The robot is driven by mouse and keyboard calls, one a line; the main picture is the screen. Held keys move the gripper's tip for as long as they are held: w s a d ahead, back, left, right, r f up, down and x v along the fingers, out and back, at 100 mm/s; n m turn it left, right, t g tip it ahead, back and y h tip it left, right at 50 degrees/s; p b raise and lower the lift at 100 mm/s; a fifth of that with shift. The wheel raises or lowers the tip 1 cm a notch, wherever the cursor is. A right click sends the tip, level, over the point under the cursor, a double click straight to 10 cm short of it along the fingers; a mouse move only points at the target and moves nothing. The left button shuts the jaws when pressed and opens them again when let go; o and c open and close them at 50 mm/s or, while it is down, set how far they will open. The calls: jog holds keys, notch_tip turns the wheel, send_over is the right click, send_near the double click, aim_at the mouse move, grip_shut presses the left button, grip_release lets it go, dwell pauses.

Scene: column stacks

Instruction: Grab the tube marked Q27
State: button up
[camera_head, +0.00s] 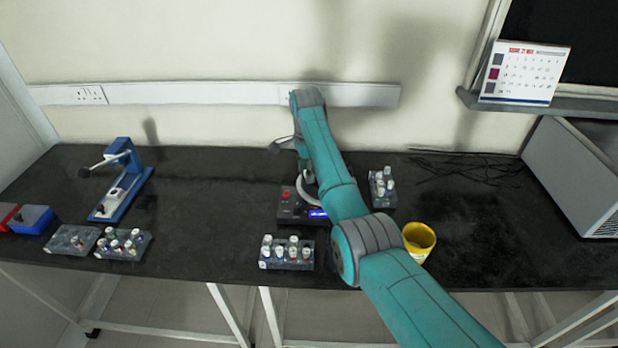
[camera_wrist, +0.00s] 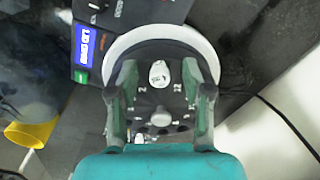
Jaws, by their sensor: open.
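In the wrist view, a tube with a white cap (camera_wrist: 159,74) stands in the dark round rotor of a machine with a white ring (camera_wrist: 205,46). Dark writing shows on the cap, too small to read for sure. My gripper (camera_wrist: 166,82) is open, one finger on each side of the cap and apart from it. A second, greyish round knob or cap (camera_wrist: 160,118) sits nearer the wrist. In the head view the machine (camera_head: 290,207) is partly hidden behind my arm, and the tube in it cannot be seen.
Racks of capped tubes stand at the front (camera_head: 287,254), right of my arm (camera_head: 381,188) and at the left (camera_head: 122,245). A yellow cup (camera_head: 418,242) stands right of my arm, a blue stand (camera_head: 123,185) at the left. Black cables (camera_head: 470,168) lie at the back right.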

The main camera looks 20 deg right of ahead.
jog(key=shift+d, duration=0.1)
jog(key=c, duration=0.8)
jog(key=shift+r, duration=0.1)
